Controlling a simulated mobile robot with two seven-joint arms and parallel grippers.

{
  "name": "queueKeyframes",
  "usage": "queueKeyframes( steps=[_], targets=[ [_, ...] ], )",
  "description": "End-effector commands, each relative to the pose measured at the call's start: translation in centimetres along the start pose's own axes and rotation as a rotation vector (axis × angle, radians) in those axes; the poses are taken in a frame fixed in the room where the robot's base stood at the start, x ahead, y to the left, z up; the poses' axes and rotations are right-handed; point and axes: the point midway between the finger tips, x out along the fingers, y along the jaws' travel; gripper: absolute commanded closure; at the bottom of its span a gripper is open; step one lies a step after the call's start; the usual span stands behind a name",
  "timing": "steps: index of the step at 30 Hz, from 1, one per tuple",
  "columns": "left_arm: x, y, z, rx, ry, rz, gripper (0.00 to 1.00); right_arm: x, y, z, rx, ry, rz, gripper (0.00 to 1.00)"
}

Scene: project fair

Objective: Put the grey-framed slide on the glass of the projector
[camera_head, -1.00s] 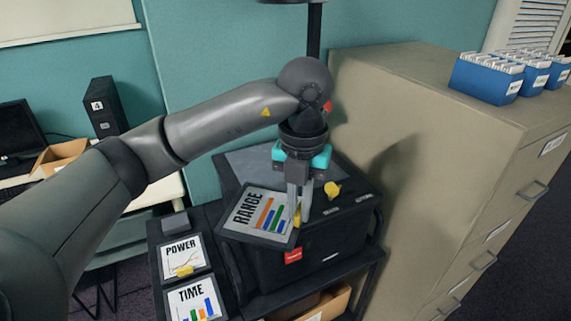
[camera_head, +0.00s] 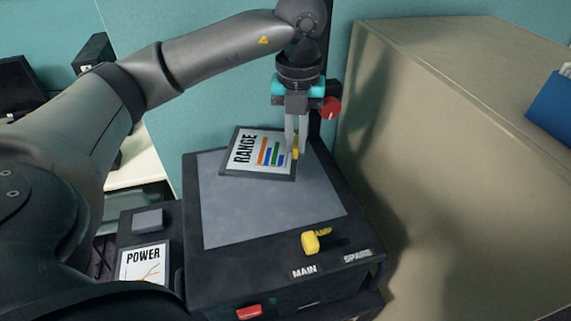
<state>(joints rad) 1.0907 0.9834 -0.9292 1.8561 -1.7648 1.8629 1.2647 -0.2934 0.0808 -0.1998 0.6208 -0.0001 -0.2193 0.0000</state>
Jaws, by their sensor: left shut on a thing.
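The grey-framed slide (camera_head: 238,171), marked RANGE with coloured bars, is held by its yellow tab in my left gripper (camera_head: 297,152), which is shut on it. The slide is over the back part of the projector glass (camera_head: 260,215), a grey plate on top of the black projector (camera_head: 350,266). It is slightly turned against the glass. I cannot tell whether it touches the glass. My right gripper is not in view.
A yellow lamp knob (camera_head: 310,243) stands at the projector's front, near MAIN and SPARE labels. A red knob (camera_head: 330,107) is on the post behind. A POWER slide (camera_head: 143,265) lies at the left. A beige cabinet (camera_head: 440,170) stands close on the right.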

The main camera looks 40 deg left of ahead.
Motion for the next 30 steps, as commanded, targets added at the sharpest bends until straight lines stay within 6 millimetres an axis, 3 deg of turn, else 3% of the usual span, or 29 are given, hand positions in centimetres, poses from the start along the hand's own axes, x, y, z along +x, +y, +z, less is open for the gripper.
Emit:
queueKeyframes(
  steps=[6, 13, 18, 30],
  targets=[
    [4.0, 0.1, -0.1, 0.002, 0.003, 0.003, 1.0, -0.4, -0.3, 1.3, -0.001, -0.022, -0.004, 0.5],
    [5.9, 0.0, -0.1, 0.001, 0.003, 0.002, 1.0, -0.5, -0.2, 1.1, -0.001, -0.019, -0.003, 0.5],
    [8.3, 0.0, -0.1, 0.001, 0.004, 0.003, 1.0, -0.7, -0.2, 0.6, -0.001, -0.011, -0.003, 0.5],
    [9.1, 0.0, -0.1, 0.002, 0.0, 0.0, 1.0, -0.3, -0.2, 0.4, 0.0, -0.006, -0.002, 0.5]
  ],
)
